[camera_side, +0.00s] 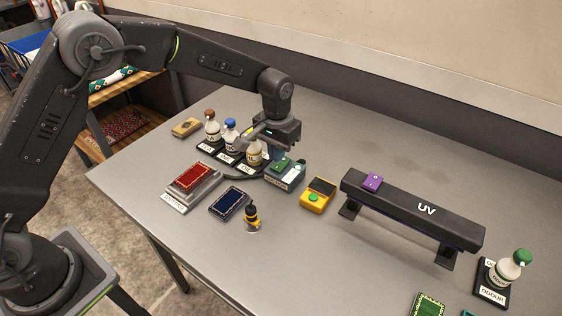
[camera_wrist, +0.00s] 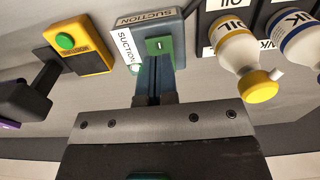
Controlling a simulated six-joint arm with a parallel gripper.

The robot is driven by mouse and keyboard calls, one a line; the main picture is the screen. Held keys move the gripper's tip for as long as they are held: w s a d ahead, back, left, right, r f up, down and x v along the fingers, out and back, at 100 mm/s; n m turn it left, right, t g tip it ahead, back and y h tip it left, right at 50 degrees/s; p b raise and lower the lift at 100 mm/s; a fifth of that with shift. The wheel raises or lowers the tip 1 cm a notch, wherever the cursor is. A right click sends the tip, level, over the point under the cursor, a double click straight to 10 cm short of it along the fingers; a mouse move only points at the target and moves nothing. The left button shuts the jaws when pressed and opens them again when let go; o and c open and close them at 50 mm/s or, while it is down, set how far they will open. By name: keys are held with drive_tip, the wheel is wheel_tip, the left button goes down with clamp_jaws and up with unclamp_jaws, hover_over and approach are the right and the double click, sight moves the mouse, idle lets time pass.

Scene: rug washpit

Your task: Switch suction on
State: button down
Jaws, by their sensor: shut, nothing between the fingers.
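The suction unit (camera_side: 287,180) is a grey-teal box with white SUCTION labels, standing near the middle of the table. It also shows at the top of the wrist view (camera_wrist: 124,44). A green switch (camera_wrist: 160,46) with a small pale mark sits on it; in the side view the green part (camera_side: 283,162) shows on top. My gripper (camera_wrist: 155,68) is shut and empty, with its fingertips right at the near edge of the green switch. In the side view my gripper (camera_side: 276,153) is just above the box. I cannot tell whether the tips touch the switch, or its setting.
A yellow-capped bottle (camera_wrist: 236,50) and other bottles (camera_side: 212,130) stand close beside the suction unit. A yellow device (camera_side: 317,195) with a green button is on the other side. The UV bar (camera_side: 430,222) stands right. A small dark bottle (camera_side: 252,217) stands in front.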

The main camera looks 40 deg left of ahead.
sight(277, 167)
drive_tip(key=shift+r, duration=2.2)
